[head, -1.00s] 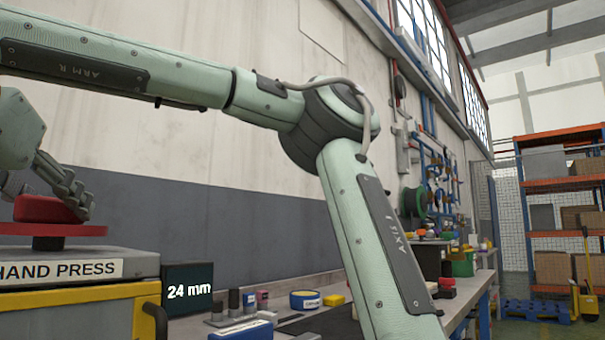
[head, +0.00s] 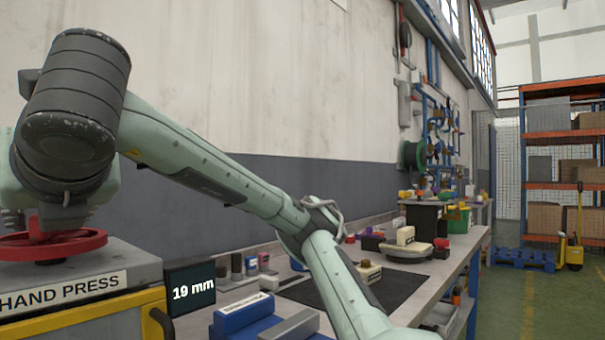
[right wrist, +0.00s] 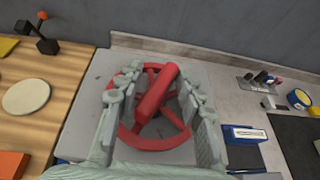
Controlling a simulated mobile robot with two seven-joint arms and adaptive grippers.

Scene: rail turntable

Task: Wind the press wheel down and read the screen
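The hand press (head: 100,285) stands at the lower left in the head view. Its red wheel (head: 85,243) lies flat on top. In the right wrist view the wheel (right wrist: 140,140) has spokes and a thick red handle (right wrist: 157,92) standing up towards the camera. In the head view my wrist hides most of that gripper. My left gripper is not in view.
A blue block (head: 243,315), a dark mat (head: 390,285) and small tools lie on the bench right of the press. In the right wrist view a wooden surface (right wrist: 50,110) with a round pale disc (right wrist: 26,96) is left of the press.

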